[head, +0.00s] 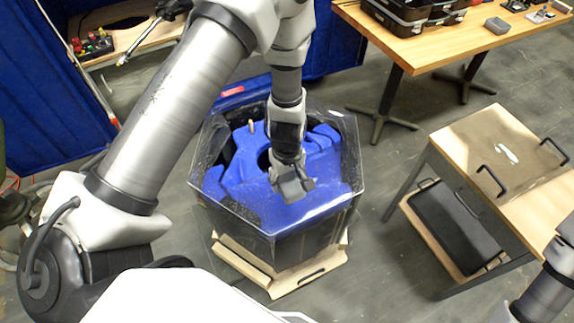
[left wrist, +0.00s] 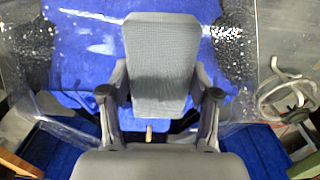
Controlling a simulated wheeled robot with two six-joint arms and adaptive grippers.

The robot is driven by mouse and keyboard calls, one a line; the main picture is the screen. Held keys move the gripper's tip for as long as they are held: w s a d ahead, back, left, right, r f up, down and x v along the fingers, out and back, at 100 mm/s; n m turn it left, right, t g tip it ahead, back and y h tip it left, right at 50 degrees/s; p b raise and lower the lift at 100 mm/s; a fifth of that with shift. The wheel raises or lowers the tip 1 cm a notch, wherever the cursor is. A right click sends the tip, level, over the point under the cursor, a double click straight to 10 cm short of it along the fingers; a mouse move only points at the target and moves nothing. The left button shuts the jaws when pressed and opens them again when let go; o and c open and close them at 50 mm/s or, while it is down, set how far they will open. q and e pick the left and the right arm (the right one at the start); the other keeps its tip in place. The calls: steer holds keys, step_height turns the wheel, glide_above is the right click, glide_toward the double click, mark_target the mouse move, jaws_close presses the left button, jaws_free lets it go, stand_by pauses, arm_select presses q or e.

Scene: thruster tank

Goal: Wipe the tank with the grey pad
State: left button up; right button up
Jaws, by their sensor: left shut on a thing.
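The tank (head: 300,238) is a clear-walled, many-sided container with a dark lower part and a blue moulded body (head: 245,200) inside. My left gripper (head: 287,172) is over the tank, pointing down, and is shut on the grey pad (head: 295,187). In the left wrist view the grey pad (left wrist: 162,65) sits between the two fingers (left wrist: 160,100), with the tank's clear wall and blue body behind it. I cannot tell whether the pad touches the tank. My right gripper is out of view; only part of my right arm shows at the lower right.
A wooden table (head: 440,45) at the back right holds black cases (head: 405,15) and a small grey block (head: 497,25). A lower table (head: 540,200) with black handles stands at the right. A blue curtain (head: 50,100) hangs at the left. Floor is free between tank and tables.

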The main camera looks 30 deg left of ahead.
arm_select(q)
step_height(320, 180, up, 2)
steer(key=shift+s+a+r+p, duration=0.1)
steer(key=shift+p, duration=0.6)
steer(key=shift+r+p, duration=0.45)
steer(key=shift+r, duration=0.05)
